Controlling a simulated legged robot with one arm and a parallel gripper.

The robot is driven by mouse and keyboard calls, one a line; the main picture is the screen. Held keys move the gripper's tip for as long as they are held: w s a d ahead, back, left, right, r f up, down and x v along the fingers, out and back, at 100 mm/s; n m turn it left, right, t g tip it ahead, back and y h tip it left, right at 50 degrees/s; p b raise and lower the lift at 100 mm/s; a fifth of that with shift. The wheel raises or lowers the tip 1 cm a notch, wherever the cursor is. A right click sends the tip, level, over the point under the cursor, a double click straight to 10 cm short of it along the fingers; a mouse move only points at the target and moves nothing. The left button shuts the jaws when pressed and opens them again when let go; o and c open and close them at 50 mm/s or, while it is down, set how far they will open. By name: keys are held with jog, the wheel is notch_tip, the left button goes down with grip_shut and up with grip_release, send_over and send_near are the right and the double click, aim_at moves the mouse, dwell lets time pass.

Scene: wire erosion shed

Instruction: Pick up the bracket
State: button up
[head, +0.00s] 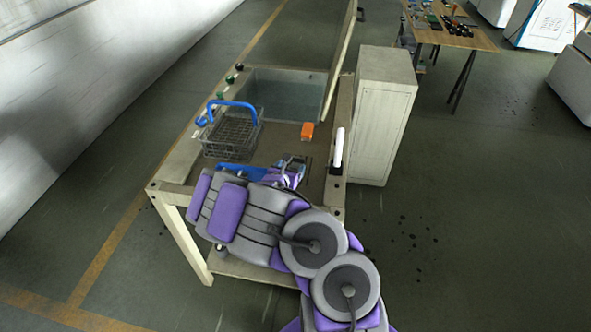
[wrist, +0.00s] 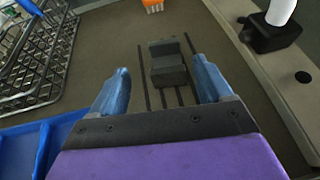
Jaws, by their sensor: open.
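A dark grey stepped piece, which looks like the bracket (wrist: 168,65), sits on the bench surface over dark parallel lines in the wrist view. My gripper (wrist: 160,66) is open, with one blue finger to each side of the bracket in the picture. No contact shows, and the height gap is hard to judge. In the head view the bracket (head: 294,160) shows just beyond my gripper (head: 288,174), partly hidden by it.
A wire basket (head: 231,137) with a blue handle stands to the left, near a sunken basin (head: 288,95). An orange block (head: 307,131) lies beyond the bracket. A blue tray (wrist: 40,146) is at lower left. A white upright handle (head: 338,150) stands on the right rim.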

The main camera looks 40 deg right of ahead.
aim_at(299, 161)
jog(key=shift+w+d+f, duration=0.2)
jog(key=shift+d, duration=0.15)
jog(key=x, duration=0.1)
jog(key=b+x, duration=0.1)
jog(key=x, duration=0.1)
jog(key=s+x, duration=0.1)
jog(key=x, duration=0.1)
jog(key=shift+d+f+b, duration=0.2)
jog(key=shift+f+b, duration=0.05)
jog(key=shift+b, duration=0.1)
jog(key=shift+w+d, duration=0.3)
jog(key=shift+w, duration=0.1)
jog(key=shift+a+r, duration=0.1)
jog(key=shift+a, duration=0.2)
jog(key=shift+d, duration=0.5)
jog(key=c, duration=0.7)
jog(key=shift+w+a, duration=0.1)
jog(key=shift+a, duration=0.25)
jog(key=c, duration=0.6)
grip_shut()
jog(key=shift+d, duration=0.15)
jog(key=shift+d, duration=0.1)
